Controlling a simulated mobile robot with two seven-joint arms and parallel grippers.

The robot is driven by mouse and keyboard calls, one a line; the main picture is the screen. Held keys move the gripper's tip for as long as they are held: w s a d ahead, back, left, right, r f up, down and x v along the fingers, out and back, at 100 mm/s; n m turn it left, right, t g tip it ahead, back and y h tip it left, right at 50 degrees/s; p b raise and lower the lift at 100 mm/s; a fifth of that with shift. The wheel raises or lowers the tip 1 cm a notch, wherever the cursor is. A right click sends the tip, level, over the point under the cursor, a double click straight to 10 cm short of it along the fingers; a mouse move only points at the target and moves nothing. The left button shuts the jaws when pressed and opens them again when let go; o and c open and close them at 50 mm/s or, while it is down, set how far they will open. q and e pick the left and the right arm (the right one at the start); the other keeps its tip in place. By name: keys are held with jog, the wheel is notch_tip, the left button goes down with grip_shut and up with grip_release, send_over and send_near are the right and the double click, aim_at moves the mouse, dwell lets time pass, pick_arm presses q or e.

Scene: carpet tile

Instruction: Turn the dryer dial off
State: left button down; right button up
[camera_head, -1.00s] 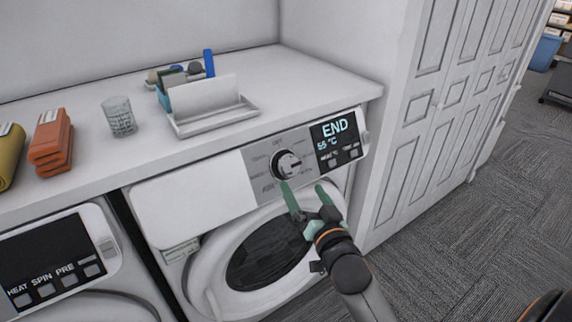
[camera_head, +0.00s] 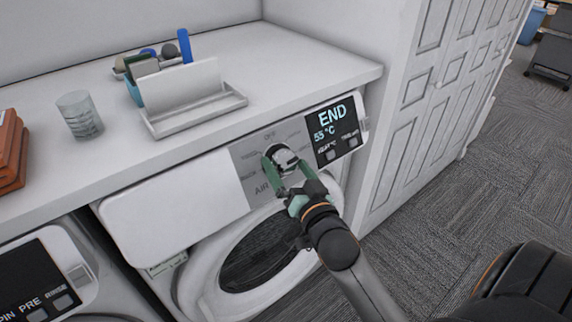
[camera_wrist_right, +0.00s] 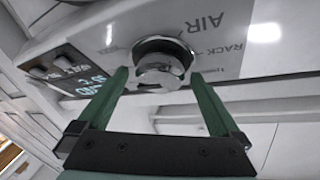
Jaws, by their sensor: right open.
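The dryer dial (camera_head: 281,155) is a round chrome and black knob on the grey panel of the white dryer (camera_head: 165,212), with printed labels such as OFF above it and AIR below left. My right gripper (camera_head: 287,172) is open, with its green fingers reaching up to the dial. In the right wrist view the dial (camera_wrist_right: 160,65) sits between and just beyond the open fingertips of the right gripper (camera_wrist_right: 160,85). I cannot tell whether a finger touches it. The display (camera_head: 334,130) reads END and 55 °C. My left gripper does not show.
The white counter (camera_head: 300,75) overhangs the dryer and carries a glass (camera_head: 80,115), a white tray (camera_head: 195,115) with an organizer, and folded orange towels (camera_head: 10,150). A second machine (camera_head: 40,280) stands at left. A white panelled door (camera_head: 420,110) stands right; carpet is open beyond.

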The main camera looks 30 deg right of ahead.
jog(key=shift+c, duration=0.2)
jog(key=c, duration=1.2)
